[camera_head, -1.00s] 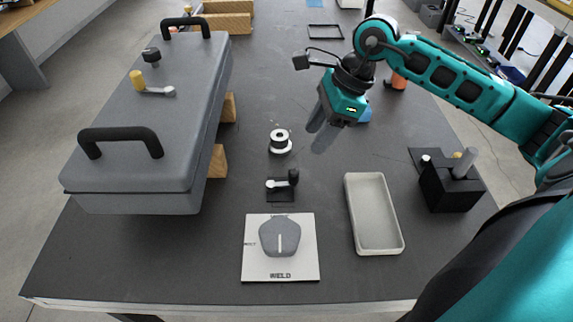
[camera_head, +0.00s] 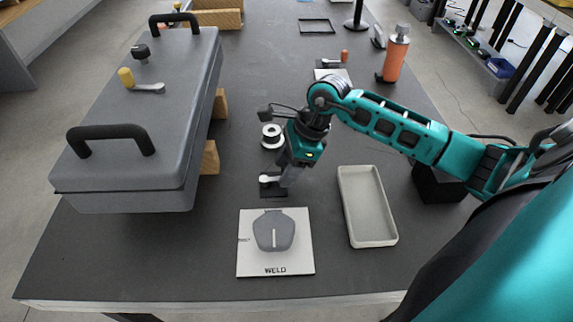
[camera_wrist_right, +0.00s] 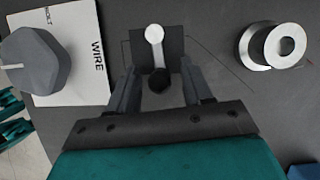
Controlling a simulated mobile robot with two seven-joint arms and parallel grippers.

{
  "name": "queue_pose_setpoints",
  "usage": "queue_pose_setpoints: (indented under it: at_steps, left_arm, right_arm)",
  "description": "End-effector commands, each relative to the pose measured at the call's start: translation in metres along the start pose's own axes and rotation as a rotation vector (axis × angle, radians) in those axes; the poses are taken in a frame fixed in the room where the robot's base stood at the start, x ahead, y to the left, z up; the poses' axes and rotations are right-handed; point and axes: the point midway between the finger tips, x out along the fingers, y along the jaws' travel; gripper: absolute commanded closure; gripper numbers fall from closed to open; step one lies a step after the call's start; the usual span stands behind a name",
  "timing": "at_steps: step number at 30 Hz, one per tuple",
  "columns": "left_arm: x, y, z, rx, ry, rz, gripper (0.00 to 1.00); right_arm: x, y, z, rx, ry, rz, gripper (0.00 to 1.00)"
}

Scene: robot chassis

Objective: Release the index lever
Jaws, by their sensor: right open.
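A small lever (camera_head: 268,179) with a silver arm sits on a black base plate (camera_head: 270,193) in the head view. In the right wrist view the lever's silver arm (camera_wrist_right: 156,52) and black knob (camera_wrist_right: 158,82) show clearly. My right gripper (camera_head: 286,180) points down over the lever, partly hiding it. It is open, with one finger on each side of the knob; I cannot tell if either touches. The grey chassis box (camera_head: 150,100) on the left carries another lever with a yellow knob (camera_head: 126,77). My left gripper is not in view.
A white plate marked WELD (camera_head: 298,262) bears a grey part (camera_head: 262,228) in front of the lever. A beige tray (camera_head: 390,238) is to the right, a white spool (camera_head: 272,134) behind. An orange bottle (camera_head: 394,62) stands farther back. The table's front left is clear.

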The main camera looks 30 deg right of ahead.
Motion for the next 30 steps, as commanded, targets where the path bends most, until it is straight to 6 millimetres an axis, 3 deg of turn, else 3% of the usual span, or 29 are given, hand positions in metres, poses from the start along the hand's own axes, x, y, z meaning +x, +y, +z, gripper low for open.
queue_pose_setpoints:
  at_steps: [17,30]
  left_arm:
    - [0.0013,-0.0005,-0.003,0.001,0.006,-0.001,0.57]
    - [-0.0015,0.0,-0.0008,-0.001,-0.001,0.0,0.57]
  right_arm:
    - [-0.0005,0.0,0.0001,0.0,-0.001,0.0,1.0]
    - [-0.0005,0.0058,0.0,0.108,0.0,-0.045,1.0]
